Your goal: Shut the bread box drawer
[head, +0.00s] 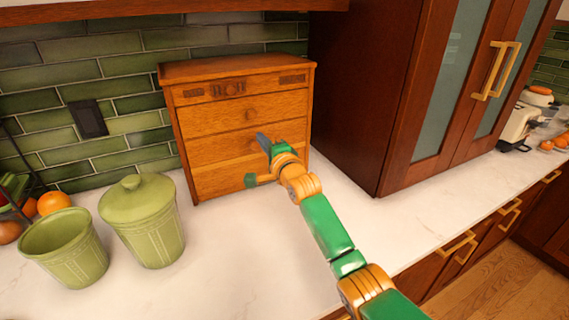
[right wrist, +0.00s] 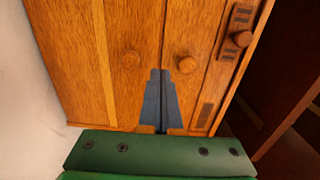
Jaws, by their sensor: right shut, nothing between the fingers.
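The wooden bread box (head: 215,120) stands on the white counter against the tiled wall. Its front has a lettered top panel and drawers with round knobs below. The drawer fronts look flush with the box, with no clear gap showing. My right gripper (head: 262,138) is in front of the middle of the box and hides part of the lower drawers. In the right wrist view the box front (right wrist: 90,50) appears turned sideways. There the gripper's fingers (right wrist: 160,74) are shut together and empty, pointing at the drawer fronts. Contact cannot be told. My left gripper is out of view.
A green lidded canister (head: 142,225) and an open green canister (head: 65,250) stand left of the box. A tall dark cabinet (head: 370,90) rises close on its right. The counter (head: 230,270) in front is clear.

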